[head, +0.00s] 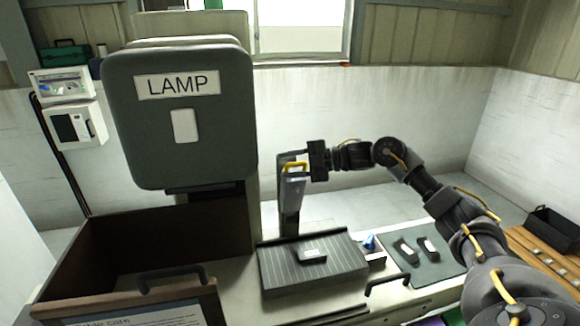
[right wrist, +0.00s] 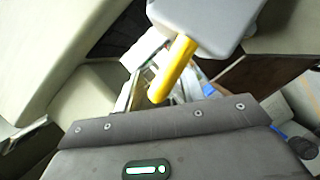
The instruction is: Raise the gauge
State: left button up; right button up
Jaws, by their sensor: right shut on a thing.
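The gauge appears to be the grey block (head: 292,194) with a yellow handle (head: 294,167) on its top, at an upright dark post behind the ribbed plate. My right gripper (head: 304,168) reaches it from the right and is shut on the yellow handle. In the right wrist view the yellow handle (right wrist: 173,70) crosses in front of the gripper, with the grey block (right wrist: 205,14) beyond it. The fingertips are hard to make out there. My left gripper is in neither view.
A large lamp housing (head: 180,120) stands left of the post, above an open brown bin (head: 90,262). A dark ribbed plate (head: 280,272) lies in front. A dark mat (head: 432,270) with small parts lies to the right, near my right arm.

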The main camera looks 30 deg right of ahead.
jog(key=shift+w+d+f, duration=0.1)
jog(key=shift+w+d, duration=0.05)
jog(key=shift+d, duration=0.1)
jog(key=shift+d+f+b, duration=0.1)
jog(key=shift+d+b, duration=0.25)
jog(key=shift+b, duration=0.1)
jog(key=b+v, duration=0.4)
jog(key=v, duration=0.6)
jog(key=shift+s, duration=0.4)
jog(key=shift+a, duration=0.3)
jog(key=shift+w+r, duration=0.1)
jog(key=shift+r, duration=0.2)
